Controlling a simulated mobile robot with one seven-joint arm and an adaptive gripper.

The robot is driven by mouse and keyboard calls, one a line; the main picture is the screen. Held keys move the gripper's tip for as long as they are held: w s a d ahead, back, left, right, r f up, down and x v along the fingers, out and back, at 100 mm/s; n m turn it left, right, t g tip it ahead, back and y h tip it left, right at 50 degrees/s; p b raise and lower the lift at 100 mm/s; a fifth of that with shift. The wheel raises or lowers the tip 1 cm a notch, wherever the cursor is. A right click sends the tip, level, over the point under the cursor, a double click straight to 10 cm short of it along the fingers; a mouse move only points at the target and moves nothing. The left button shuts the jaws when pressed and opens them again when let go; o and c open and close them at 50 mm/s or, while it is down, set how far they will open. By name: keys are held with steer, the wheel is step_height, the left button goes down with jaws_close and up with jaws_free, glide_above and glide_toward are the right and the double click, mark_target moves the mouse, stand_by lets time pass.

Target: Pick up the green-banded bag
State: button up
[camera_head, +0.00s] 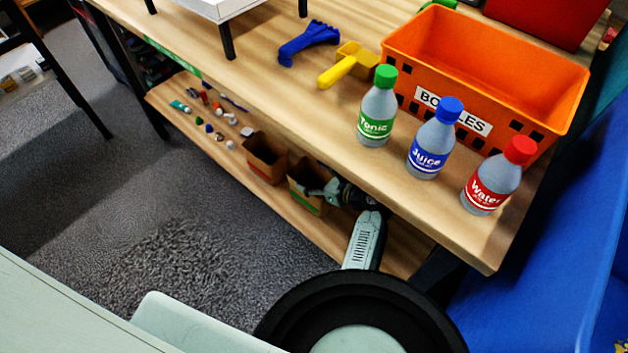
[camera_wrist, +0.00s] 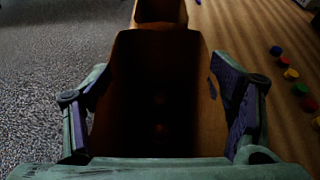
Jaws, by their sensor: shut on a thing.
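The green-banded bag (camera_head: 304,199) is a small open brown paper bag on the lower shelf in the head view, with a green band near its base. My gripper (camera_head: 322,190) reaches in under the tabletop from the right and is at this bag. In the wrist view the brown bag (camera_wrist: 128,105) fills the space between the two fingers of my gripper (camera_wrist: 163,92), one on each side. My gripper is shut on the bag. The bag's inside is dark, with faint reddish spots. Its band is hidden in the wrist view, and I cannot tell if it is lifted.
A red-banded brown bag (camera_head: 265,157) stands just beyond; it also shows in the wrist view (camera_wrist: 160,12). Small items lie farther along the lower shelf (camera_head: 225,158). The tabletop (camera_head: 320,105) overhangs, holding an orange crate (camera_head: 530,90) and three bottles (camera_head: 432,145).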

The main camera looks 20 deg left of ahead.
steer(key=s+a+r, duration=0.1)
steer(key=s+a, duration=1)
steer(key=shift+r+b, duration=0.15)
steer(key=shift+b, duration=0.2)
steer(key=shift+s, duration=0.2)
stand_by(0.4)
